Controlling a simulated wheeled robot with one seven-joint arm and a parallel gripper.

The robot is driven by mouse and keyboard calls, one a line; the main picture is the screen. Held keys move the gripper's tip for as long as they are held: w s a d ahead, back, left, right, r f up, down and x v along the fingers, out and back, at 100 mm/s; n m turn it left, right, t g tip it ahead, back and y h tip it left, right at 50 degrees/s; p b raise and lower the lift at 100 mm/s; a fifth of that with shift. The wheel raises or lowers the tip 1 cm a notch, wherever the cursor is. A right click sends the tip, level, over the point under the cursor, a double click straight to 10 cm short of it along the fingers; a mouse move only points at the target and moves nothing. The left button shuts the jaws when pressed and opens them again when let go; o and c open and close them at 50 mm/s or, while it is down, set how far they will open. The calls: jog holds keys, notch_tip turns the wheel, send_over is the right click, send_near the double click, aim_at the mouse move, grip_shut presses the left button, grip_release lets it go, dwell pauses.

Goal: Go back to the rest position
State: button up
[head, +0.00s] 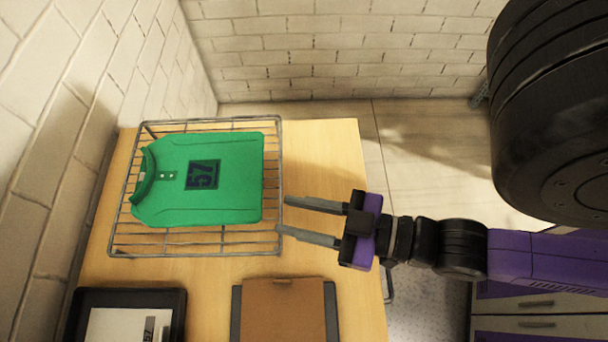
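My gripper (281,215) is purple and black with two grey fingers pointing left. The fingers are apart with nothing between them. The fingertips are at the right edge of a grey wire basket (194,250); whether they touch it or hang above it I cannot tell. A green folded shirt (225,160) with a dark "57" patch lies in the basket, its collar to the left. My arm reaches in from the right side of the view.
The basket stands on a wooden table (335,160). At the front are a brown clipboard-like board (283,310) and a black tray (178,300) with a white sheet. Brick walls close the left and back. Open floor (420,150) lies to the right, with purple-and-white drawers (540,328) at lower right.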

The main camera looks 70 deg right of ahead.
jog(key=shift+s+d+f+g, duration=0.3)
jog(key=shift+s+f, duration=0.05)
jog(key=shift+s, duration=0.25)
jog(key=shift+s+d+f+g, duration=0.25)
jog(key=shift+s+f+g, duration=0.05)
jog(key=shift+s, duration=0.25)
jog(key=shift+a, duration=0.1)
